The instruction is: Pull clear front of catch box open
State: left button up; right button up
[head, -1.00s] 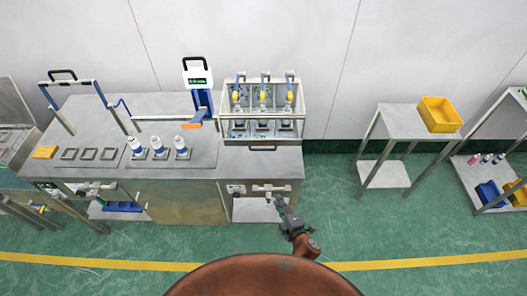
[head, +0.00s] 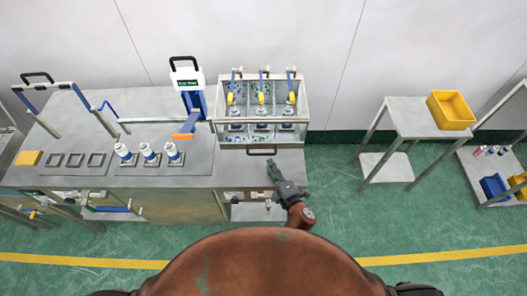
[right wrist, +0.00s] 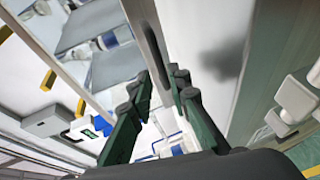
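The catch box (head: 303,100) is a clear-walled box with a light frame at the back right of the bench. Its front appears shut. A dark handle (head: 262,153) runs along its lower front edge. My right gripper (head: 272,165) is just below and right of this handle, over the bench's front edge. In the right wrist view, my right gripper (right wrist: 158,96) has its green fingers apart, with nothing seen held. A dark bar that looks like the handle (right wrist: 148,45) lies just ahead of the fingertips; contact cannot be told. My left gripper is not in view.
Several white cans with blue stand inside the box and on the bench (head: 195,170). A blue stand with a display (head: 188,82) is close left of the box. A side table (head: 408,112) with a yellow bin (head: 450,110) stands right, with open green floor between.

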aim_at(264, 160)
jog(key=x, duration=0.5)
jog(key=shift+w+a, duration=0.2)
jog(key=shift+a, duration=0.25)
jog(key=shift+w+a+b, duration=0.25)
jog(key=shift+w+b, duration=0.05)
jog(key=shift+w, duration=0.3)
grip_shut()
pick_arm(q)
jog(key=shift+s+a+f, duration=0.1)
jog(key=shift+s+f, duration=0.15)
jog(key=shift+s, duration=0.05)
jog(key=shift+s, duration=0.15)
